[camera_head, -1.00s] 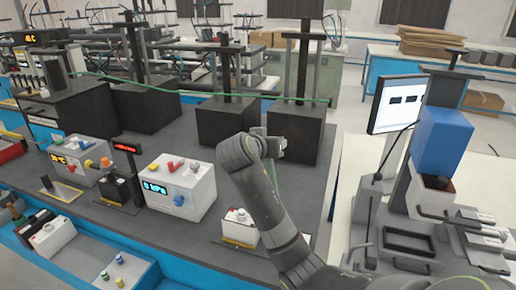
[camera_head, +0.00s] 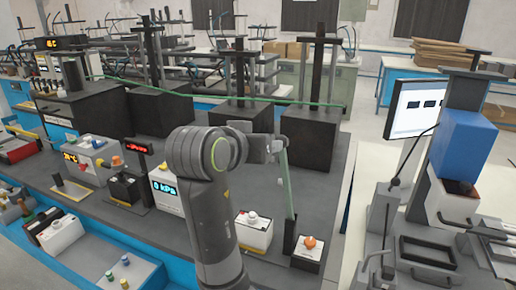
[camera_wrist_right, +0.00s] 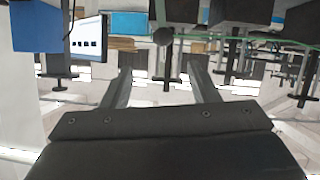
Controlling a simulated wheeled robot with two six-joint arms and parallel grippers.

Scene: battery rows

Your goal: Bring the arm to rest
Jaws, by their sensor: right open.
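My right arm (camera_head: 207,215) rises from the bottom of the head view and bends right at a rounded grey joint above the workbench (camera_head: 160,232). Its gripper (camera_head: 283,150) is at the end, in front of the black blocks, and looks clear of the bench. In the right wrist view the two fingers (camera_wrist_right: 162,85) are spread wide with nothing between them, and the scene appears upside down. The arm hides part of the box with the blue kPa display (camera_head: 165,190). My left gripper is not in view.
Black blocks with posts (camera_head: 312,138) line the bench's back. A small white battery-like box (camera_head: 254,230) and an orange-knobbed box (camera_head: 308,249) stand right of the arm. A monitor (camera_head: 415,108) and a blue-block press (camera_head: 462,145) stand at the right.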

